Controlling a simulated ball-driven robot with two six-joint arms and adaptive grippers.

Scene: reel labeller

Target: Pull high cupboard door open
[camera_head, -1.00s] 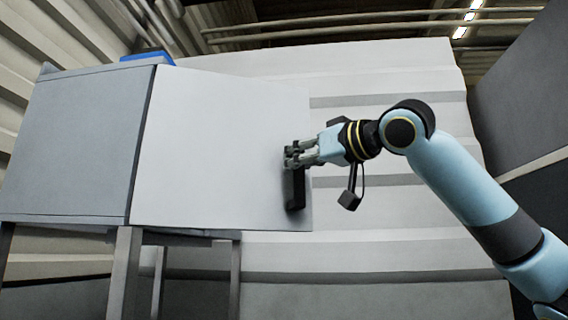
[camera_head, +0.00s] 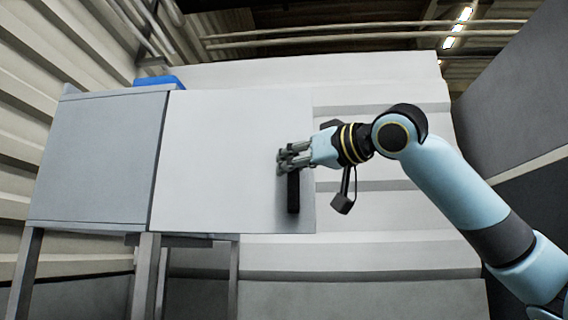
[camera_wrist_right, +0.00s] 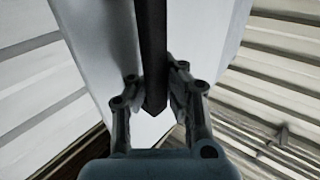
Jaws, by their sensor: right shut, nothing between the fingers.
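The cupboard (camera_head: 95,160) is a grey box raised on legs, at the left of the head view. Its white door (camera_head: 220,160) spans to the right of the grey face and reaches past the legs below; I cannot tell its exact angle. A dark upright handle (camera_head: 293,194) sits near the door's right edge. My right gripper (camera_head: 283,160) is at the handle's upper end, coming from the right, and is shut. In the right wrist view the dark handle bar (camera_wrist_right: 152,50) runs down toward my fingers (camera_wrist_right: 155,105); contact is unclear. My left gripper is not in view.
A blue object (camera_head: 158,81) lies on top of the cupboard. A ribbed pale wall (camera_head: 390,240) stands behind, and a dark grey panel (camera_head: 515,90) rises at the far right. Space right of the door, around my right arm, looks clear.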

